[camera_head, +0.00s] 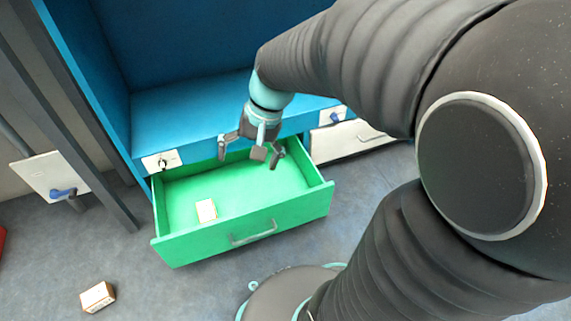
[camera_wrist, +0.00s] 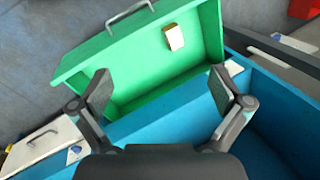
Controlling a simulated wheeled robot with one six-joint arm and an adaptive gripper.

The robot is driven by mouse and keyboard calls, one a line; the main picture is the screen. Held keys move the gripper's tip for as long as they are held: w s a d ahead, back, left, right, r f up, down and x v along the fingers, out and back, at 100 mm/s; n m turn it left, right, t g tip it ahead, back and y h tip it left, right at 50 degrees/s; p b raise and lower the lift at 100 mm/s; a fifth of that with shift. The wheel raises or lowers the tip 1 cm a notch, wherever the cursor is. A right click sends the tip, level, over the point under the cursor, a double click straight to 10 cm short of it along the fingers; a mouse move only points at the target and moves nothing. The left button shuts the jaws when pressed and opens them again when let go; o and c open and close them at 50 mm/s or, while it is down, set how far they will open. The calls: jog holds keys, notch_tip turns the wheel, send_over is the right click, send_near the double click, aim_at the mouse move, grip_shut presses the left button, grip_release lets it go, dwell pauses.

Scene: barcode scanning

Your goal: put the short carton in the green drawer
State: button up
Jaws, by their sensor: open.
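The green drawer (camera_head: 243,232) is pulled out of the blue cabinet; it also shows in the wrist view (camera_wrist: 133,88). A small pale carton with orange-brown edges (camera_head: 206,210) lies on the drawer floor, towards the front left; it also shows in the wrist view (camera_wrist: 174,38). Another small carton, white and brown (camera_head: 97,297), lies on the floor left of the drawer. I cannot tell for sure which is the short carton. My gripper (camera_head: 250,153) is open and empty above the back of the drawer, apart from both cartons. In the wrist view my gripper (camera_wrist: 160,90) shows its fingers spread.
The blue cabinet (camera_head: 185,108) stands behind the drawer, with an upright dark post (camera_head: 75,130) to its left. A white drawer front (camera_head: 345,142) is to the right. A white panel with a blue knob (camera_head: 45,172) is at far left. Grey floor is clear in front.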

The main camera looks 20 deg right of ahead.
jog(key=s+d+r+n+t+h, duration=0.3)
jog(key=s+r, duration=0.3)
jog(key=s, duration=0.4)
jog(key=shift+s+d+r+n+t+h, duration=0.15)
jog(key=shift+s+d+n+t+h, duration=0.15)
jog(key=shift+d+n+t, duration=0.35)
jog(key=shift+a, duration=0.1)
